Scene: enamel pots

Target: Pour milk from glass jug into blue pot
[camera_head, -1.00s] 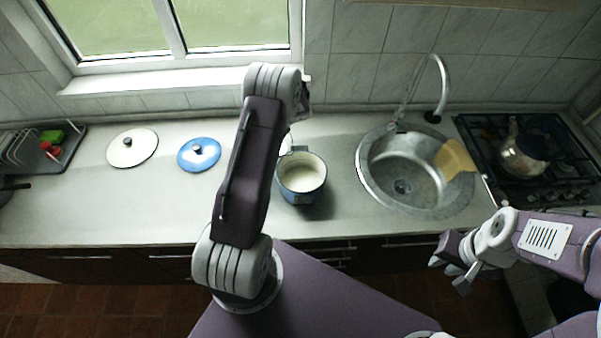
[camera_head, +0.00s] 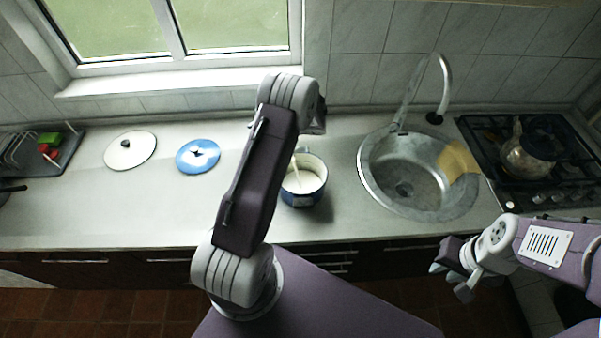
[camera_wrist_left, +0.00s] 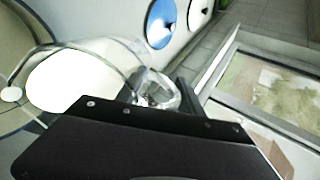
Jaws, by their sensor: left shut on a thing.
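The blue pot (camera_head: 304,199) stands upright on the counter just right of my left arm, with a pale inside. A thin white streak runs down into it from its upper left edge and looks like milk. The glass jug (camera_wrist_left: 155,88) is in my left gripper (camera_wrist_left: 165,104), held by the pot; my arm hides most of it in the head view. In the left wrist view a bright white area beside the jug looks like milk. My right gripper (camera_head: 450,280) is open and empty, in front of the counter at the lower right.
A blue lid (camera_head: 198,157) and a white lid (camera_head: 130,151) lie left of the pot. The sink (camera_head: 374,196) is to its right, then a stove (camera_head: 475,132) with a kettle (camera_head: 526,158). A dish rack (camera_head: 66,152) is at the far left.

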